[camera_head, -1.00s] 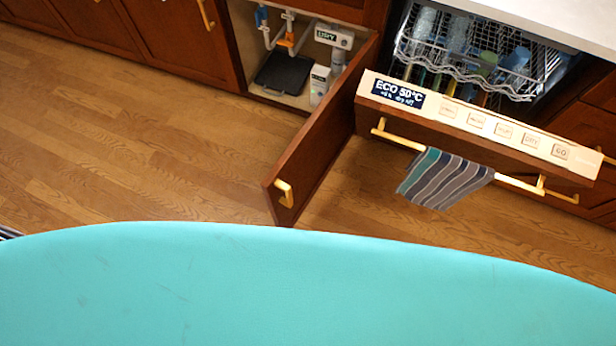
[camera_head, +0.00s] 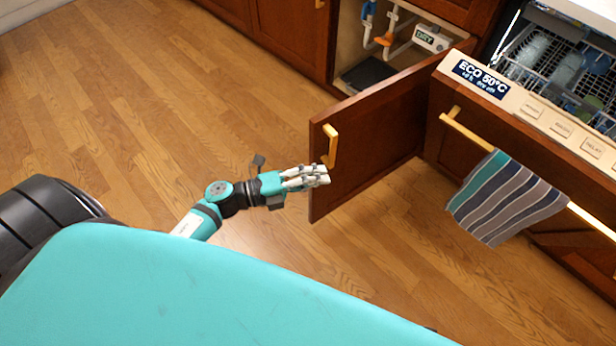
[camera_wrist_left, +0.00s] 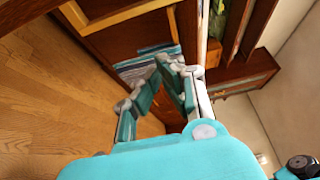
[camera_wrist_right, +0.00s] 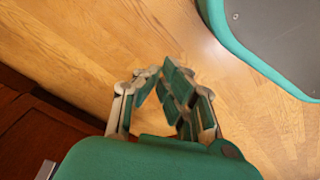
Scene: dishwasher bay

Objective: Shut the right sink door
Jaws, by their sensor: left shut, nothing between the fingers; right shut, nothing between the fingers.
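The right sink door (camera_head: 378,135) is dark red-brown wood and stands wide open, jutting out from the cabinet into the room. Its light yellow handle (camera_head: 331,147) is near the free edge. My left gripper (camera_head: 325,175) is shut and empty at that free edge, just below the handle; I cannot tell whether it touches the door. Its closed fingers also show in the left wrist view (camera_wrist_left: 168,62). My right gripper (camera_wrist_right: 162,68) is shut and empty above the wood floor in the right wrist view; it is not in the head view.
The open sink cabinet (camera_head: 345,50) shows pipes and a black mat (camera_head: 368,74). To the right is the dishwasher, its front panel (camera_head: 530,105) tilted out and a striped towel (camera_head: 507,198) on its bar. The floor (camera_head: 180,90) to the left is clear.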

